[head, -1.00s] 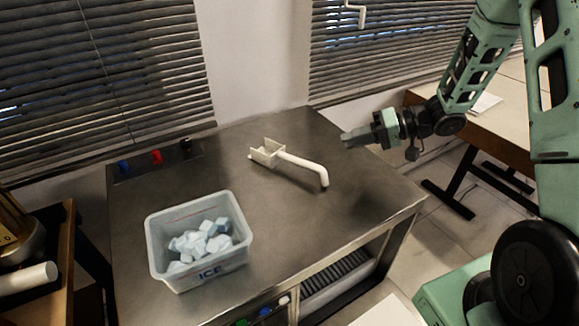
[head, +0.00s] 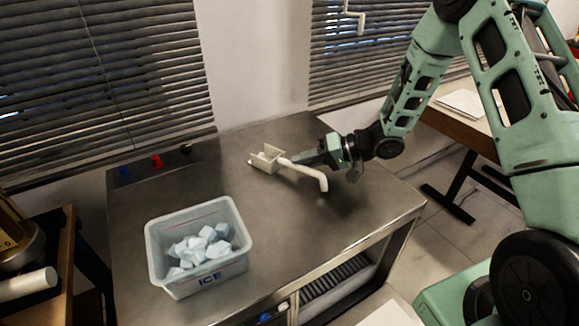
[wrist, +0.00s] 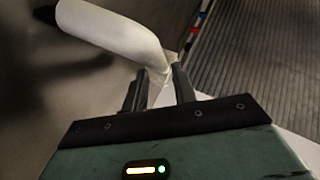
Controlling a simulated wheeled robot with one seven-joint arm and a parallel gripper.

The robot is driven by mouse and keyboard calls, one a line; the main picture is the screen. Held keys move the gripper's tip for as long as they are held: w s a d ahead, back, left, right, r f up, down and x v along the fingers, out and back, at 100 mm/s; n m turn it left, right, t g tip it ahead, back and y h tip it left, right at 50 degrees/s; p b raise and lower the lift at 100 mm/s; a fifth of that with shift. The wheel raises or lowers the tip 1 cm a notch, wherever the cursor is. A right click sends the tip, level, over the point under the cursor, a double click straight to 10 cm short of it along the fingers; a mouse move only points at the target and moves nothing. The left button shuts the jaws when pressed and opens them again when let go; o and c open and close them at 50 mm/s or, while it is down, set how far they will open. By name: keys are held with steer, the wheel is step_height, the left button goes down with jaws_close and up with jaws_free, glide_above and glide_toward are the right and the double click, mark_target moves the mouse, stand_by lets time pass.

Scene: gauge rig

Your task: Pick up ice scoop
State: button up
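The white ice scoop (head: 306,171) lies on the metal table, its square scoop end to the left and its bent handle toward the right. My gripper (head: 298,158) is at the scoop's handle, coming in from the right. In the wrist view the scoop's handle (wrist: 118,32) runs from the upper left down toward the fingers. The two dark fingertips of my gripper (wrist: 157,85) stand apart, with the far part of the scoop showing between them. I cannot tell whether the fingers touch the handle.
A clear bin (head: 199,283) marked ICE, with several ice cubes (head: 203,243), stands on the metal table (head: 310,225) to the left front. Blue, red and black items (head: 156,162) sit at the table's back left edge. The table's right front part is bare.

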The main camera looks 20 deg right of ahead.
mark_target(290, 164)
steer(key=x, duration=0.4)
steer(key=shift+a, duration=0.15)
jaws_close()
